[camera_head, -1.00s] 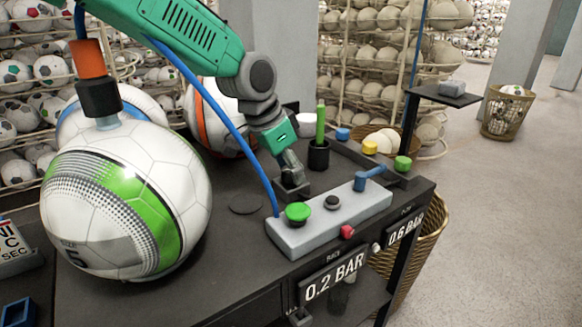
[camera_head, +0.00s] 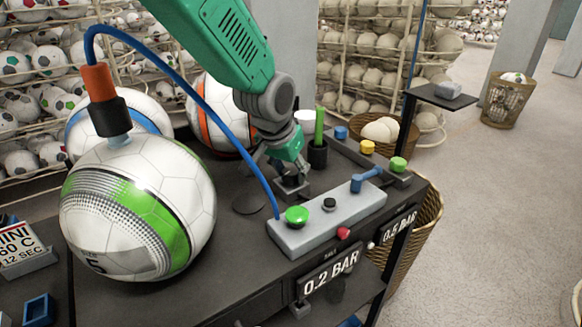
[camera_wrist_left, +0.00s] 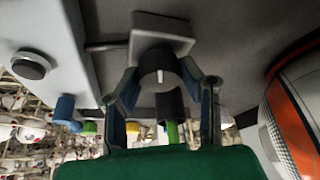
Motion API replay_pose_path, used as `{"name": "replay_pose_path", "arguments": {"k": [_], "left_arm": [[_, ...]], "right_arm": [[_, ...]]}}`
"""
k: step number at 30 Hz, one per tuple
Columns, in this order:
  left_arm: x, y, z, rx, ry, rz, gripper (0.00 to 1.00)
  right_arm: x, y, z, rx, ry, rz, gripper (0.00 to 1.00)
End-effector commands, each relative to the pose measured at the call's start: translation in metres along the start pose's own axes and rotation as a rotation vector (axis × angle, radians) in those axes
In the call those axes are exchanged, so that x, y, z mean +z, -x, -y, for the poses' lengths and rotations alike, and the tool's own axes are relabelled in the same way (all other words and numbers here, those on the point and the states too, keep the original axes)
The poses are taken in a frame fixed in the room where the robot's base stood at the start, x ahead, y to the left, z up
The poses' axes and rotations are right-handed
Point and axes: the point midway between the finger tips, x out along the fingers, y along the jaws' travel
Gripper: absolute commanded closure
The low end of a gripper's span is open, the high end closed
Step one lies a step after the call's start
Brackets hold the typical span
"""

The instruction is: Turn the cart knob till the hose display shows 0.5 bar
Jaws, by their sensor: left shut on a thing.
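The cart knob is a dark cylinder with a white mark on a square grey base. It shows in the wrist view (camera_wrist_left: 158,70), between the two fingers. My left gripper (camera_head: 285,168) reaches down onto it from above at the back of the cart top and is shut on it; the fingers hide most of it in the head view. The right-hand display (camera_head: 400,226) on the cart front reads 0.5 BAR; its small label is too blurred to read. The left-hand display (camera_head: 331,273) reads 0.2 BAR. A blue hose (camera_head: 215,97) runs to the ball's fitting. My right gripper is out of view.
A white and green ball (camera_head: 140,210) stands on the cart's left, with a black and orange fitting (camera_head: 104,100) on top. A grey box (camera_head: 325,220) carries a green button (camera_head: 297,215) and a blue lever (camera_head: 366,180). A black cup (camera_head: 317,154) stands right of the gripper.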

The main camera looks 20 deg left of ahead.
Motion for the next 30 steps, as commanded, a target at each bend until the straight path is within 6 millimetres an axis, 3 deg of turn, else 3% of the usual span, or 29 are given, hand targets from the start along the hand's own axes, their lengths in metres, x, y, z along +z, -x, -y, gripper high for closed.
{"name": "replay_pose_path", "arguments": {"k": [11, 12, 14, 24, 30], "left_arm": [[-0.002, 0.001, 0.000, -0.002, 0.006, -0.007, 0.95], [-0.002, 0.001, 0.000, -0.002, 0.006, -0.007, 0.62], [-0.002, 0.001, 0.000, -0.002, 0.006, -0.006, 0.45], [-0.001, 0.002, 0.000, -0.002, 0.005, -0.003, 0.45], [-0.002, 0.029, 0.000, -0.002, 0.005, -0.007, 0.45]], "right_arm": [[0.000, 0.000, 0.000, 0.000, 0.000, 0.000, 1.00], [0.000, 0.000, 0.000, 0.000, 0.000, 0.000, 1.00], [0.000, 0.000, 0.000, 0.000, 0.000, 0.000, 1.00], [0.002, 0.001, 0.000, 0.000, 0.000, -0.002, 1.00], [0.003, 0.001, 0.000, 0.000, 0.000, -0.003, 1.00]]}}
